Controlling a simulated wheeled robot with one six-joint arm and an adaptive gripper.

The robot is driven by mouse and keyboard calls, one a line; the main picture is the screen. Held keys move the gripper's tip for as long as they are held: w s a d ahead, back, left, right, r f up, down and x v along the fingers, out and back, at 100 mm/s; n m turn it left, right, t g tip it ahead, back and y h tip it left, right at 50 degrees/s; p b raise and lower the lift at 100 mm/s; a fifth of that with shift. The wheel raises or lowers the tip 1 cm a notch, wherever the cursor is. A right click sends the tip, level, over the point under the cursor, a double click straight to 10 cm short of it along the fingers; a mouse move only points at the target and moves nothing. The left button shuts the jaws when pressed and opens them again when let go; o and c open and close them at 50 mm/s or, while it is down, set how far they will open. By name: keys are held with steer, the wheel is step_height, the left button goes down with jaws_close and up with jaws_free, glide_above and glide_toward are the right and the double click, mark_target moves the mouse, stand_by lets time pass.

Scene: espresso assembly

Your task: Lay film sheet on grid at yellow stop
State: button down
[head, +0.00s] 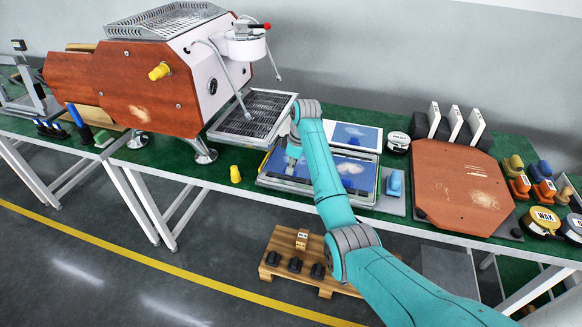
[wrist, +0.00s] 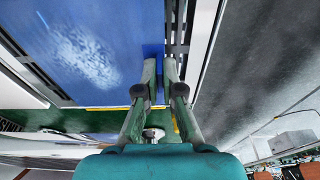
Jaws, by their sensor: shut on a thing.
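My gripper (wrist: 160,70) is shut on the edge of a blue film sheet (wrist: 112,25), which has a pale cloudy patch. In the head view my gripper (head: 292,165) is at the left part of the grey-framed grid (head: 300,187), and the blue sheet (head: 330,168) lies over it. A strip of slotted grid (wrist: 175,30) shows beside the sheet in the wrist view. A yellow strip, apparently the stop (wrist: 105,108), shows by the sheet's end. My arm hides part of the sheet, and I cannot tell whether the sheet touches the stop.
A white-framed panel (head: 365,135) with blue lies behind the grid. The espresso machine (head: 150,85) stands at the left, with a yellow knob (head: 235,174) on the table near it. A blue block (head: 394,183) and a wooden panel (head: 460,185) are to the right.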

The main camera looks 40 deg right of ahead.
steer(key=shift+f, duration=0.1)
steer(key=c, duration=0.9)
jaws_free()
steer(key=shift+s+d+r, duration=0.15)
steer(key=shift+s+r, duration=0.05)
steer(key=shift+r, duration=0.95)
steer(key=shift+s+d+r, duration=0.15)
steer(key=shift+r, duration=1)
steer(key=shift+s+d+r, duration=0.15)
steer(key=shift+s+r, duration=0.05)
steer(key=shift+r, duration=0.95)
steer(key=shift+f, duration=0.1)
